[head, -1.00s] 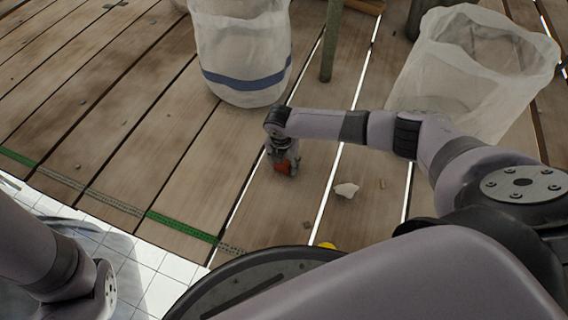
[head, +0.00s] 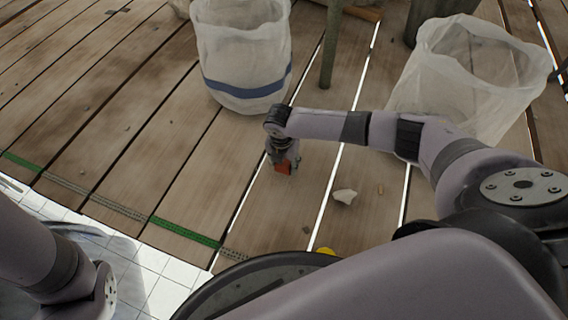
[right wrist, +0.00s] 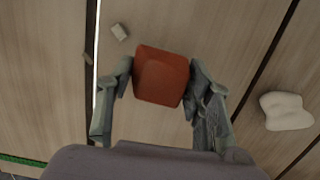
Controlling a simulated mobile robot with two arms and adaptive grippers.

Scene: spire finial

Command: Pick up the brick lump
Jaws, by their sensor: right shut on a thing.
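The brick lump (right wrist: 161,76) is an orange-red block with rounded corners. In the right wrist view it sits between the two fingers of my right gripper (right wrist: 160,82), which touch it on both sides. In the head view the lump (head: 284,168) shows small below my right gripper (head: 285,160), low over the planks. I cannot tell whether it touches the floor. My left arm enters at the lower left of the head view, but its gripper is out of view.
A pale stone lump (head: 345,196) lies on the planks right of my right gripper. A white bag with a blue band (head: 245,85) and an open white bag (head: 465,75) stand beyond. A post (head: 331,45) rises between them. Planks to the left are mostly clear.

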